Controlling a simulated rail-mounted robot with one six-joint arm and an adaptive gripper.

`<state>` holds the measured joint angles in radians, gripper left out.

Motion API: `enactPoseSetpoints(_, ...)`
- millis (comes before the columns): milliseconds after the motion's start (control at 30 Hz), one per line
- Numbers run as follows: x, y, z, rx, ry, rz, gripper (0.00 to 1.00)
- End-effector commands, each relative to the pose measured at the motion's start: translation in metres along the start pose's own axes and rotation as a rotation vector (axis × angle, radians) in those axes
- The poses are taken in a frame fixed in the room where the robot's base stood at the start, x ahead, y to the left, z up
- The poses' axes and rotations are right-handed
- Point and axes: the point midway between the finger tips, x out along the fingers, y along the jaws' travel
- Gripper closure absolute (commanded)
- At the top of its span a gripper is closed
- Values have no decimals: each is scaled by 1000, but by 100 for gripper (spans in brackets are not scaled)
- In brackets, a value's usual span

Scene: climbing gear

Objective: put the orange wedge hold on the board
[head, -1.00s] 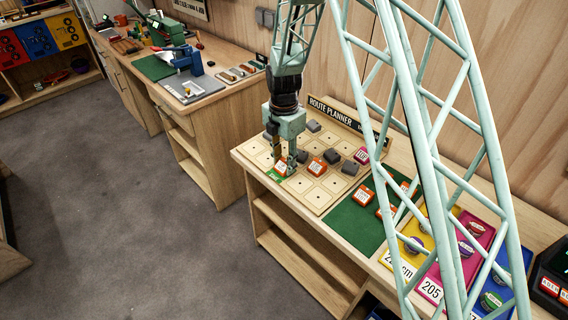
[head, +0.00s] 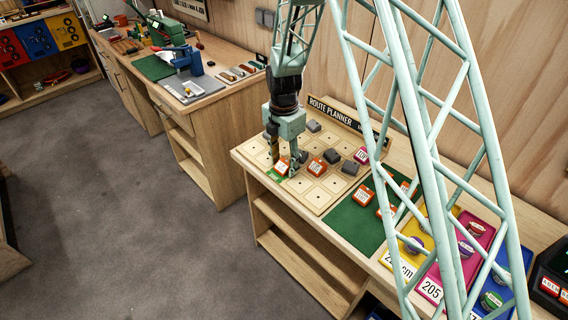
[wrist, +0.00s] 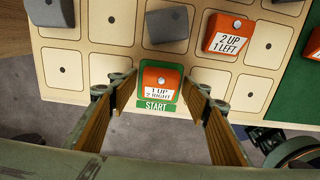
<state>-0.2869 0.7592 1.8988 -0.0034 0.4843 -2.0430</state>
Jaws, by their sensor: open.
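An orange wedge hold (wrist: 159,84) marked "1 UP 2 RIGHT" sits on the green-edged START square of the board, and it also shows in the head view (head: 282,167). The board (head: 318,196) is a pale wooden grid headed "ROUTE PLANNER". My gripper (wrist: 160,112) is open, with one wooden-faced finger on each side of this hold and a visible gap at both sides. In the head view my gripper (head: 287,158) is low over the board's near left corner. Its height above the board is hard to tell.
Another orange hold (wrist: 228,34) marked "2 UP 1 LEFT" and a dark grey block (wrist: 167,23) stand on nearby squares. A green mat (head: 355,220) with more orange holds lies right of the board, then coloured trays with round holds (head: 414,246).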

Motion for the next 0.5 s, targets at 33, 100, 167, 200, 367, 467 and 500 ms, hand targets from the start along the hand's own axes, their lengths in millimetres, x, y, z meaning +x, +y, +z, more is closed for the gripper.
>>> enactPoseSetpoints(33, -1, 0, 0, 0, 0, 0, 56)
enactPoseSetpoints(100, -3, 0, 0, 0, 0, 0, 56)
enactPoseSetpoints(167, -6, 0, 0, 0, -1, 1, 56)
enactPoseSetpoints(200, -8, 1, 0, 0, -1, 1, 56)
enactPoseSetpoints(367, -24, 1, 0, 0, -1, 2, 56)
enactPoseSetpoints(467, -35, 1, 0, 0, -1, 2, 56)
enactPoseSetpoints(500, -41, 1, 0, 0, -1, 3, 56)
